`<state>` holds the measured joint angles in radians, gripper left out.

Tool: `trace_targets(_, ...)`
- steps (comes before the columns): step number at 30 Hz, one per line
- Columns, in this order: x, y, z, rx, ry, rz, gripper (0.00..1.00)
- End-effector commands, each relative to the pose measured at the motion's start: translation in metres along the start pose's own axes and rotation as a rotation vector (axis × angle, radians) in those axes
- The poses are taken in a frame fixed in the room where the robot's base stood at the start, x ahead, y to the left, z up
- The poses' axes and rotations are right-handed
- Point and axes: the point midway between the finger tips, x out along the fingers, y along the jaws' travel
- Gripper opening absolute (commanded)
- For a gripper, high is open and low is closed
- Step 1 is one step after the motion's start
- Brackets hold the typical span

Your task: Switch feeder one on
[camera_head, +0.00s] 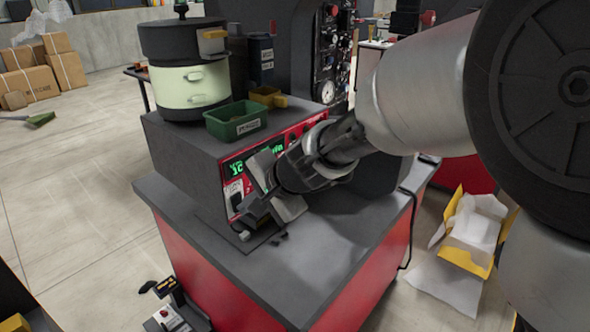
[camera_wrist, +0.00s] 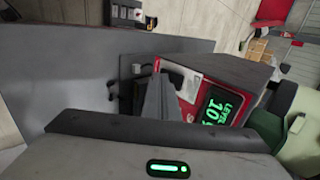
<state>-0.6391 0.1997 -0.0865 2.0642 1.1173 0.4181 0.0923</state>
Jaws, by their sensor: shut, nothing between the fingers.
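The feeder control box (camera_head: 180,150) is a grey housing with a red front panel (camera_head: 225,172) and green lit displays (camera_head: 238,168). In the wrist view, one display (camera_wrist: 222,108) reads "LEVEL" and a number that looks like 10. A dark switch on a pale plate (camera_head: 233,188) sits at the panel's left end. It seems to show as a dark part by a white plate (camera_wrist: 182,80) in the wrist view. My gripper (camera_head: 250,213) is shut and empty, close in front of that end. It hides part of the panel. Contact with the switch cannot be told.
The box stands on a grey-topped bench (camera_head: 310,260) with red sides. A green bin (camera_head: 236,122) and a round feeder bowl (camera_head: 190,85) sit on the box. Small dark bits lie on the bench near my gripper. An open yellow carton (camera_head: 470,240) lies on the floor at right.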

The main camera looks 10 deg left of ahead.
Motion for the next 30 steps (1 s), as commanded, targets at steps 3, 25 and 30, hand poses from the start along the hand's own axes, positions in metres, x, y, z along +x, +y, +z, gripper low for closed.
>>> trace_targets(3, 0.0, 0.0, 0.0, 0.0, 0.0, 0.0, 0.0)
trace_targets(25, -0.006, -0.012, 0.0, 0.0, 0.001, -0.002, 0.0)
trace_targets(30, -0.009, -0.015, 0.0, -0.001, 0.001, -0.003, 0.0)
